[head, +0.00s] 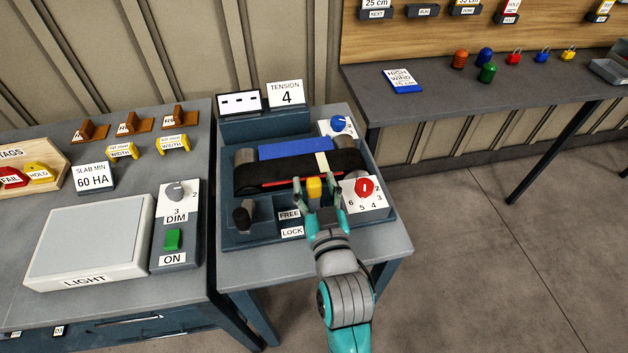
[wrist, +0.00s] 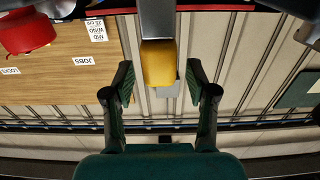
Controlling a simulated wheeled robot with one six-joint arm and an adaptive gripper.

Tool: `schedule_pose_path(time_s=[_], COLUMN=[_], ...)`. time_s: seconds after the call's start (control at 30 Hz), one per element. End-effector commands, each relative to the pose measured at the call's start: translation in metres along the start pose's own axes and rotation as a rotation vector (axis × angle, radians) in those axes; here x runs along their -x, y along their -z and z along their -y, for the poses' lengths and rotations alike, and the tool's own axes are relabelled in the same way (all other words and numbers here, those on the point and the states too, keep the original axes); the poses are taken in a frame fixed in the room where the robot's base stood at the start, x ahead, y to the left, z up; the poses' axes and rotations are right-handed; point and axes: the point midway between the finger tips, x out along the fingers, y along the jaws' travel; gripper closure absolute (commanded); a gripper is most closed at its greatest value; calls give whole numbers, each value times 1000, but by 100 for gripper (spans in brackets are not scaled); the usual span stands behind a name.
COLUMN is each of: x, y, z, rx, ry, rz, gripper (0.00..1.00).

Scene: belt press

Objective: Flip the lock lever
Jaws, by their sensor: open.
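The lock lever's yellow grip (head: 314,187) shows at the front of the belt press (head: 235,190), just above the FREE label (head: 290,215) and LOCK label (head: 292,231). In the wrist view the yellow grip (wrist: 158,65) sits on the end of a grey metal bar (wrist: 158,20). My gripper (head: 313,191) is open, with one finger on each side of the grip. In the wrist view the fingers of my gripper (wrist: 158,80) show gaps on both sides of it. My gripper hides the lever's base, so I cannot tell its setting.
A red knob (head: 364,188) on a numbered plate is close to the right of my gripper. A black knob (head: 241,218) stands at the press's front left. The black belt (head: 275,177) lies behind. A light box (head: 88,247) is on the left table.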

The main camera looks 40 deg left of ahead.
Motion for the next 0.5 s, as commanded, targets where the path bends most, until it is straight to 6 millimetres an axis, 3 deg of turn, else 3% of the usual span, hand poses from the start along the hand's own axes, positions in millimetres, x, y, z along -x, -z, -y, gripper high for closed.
schedule_pose_path(time_s=[0.43, 0.5], x=[-10, -10], y=[0, 0], z=[0, 0], rx=[0, 0], ry=[0, 0], rz=[0, 0], gripper=[43, 58])
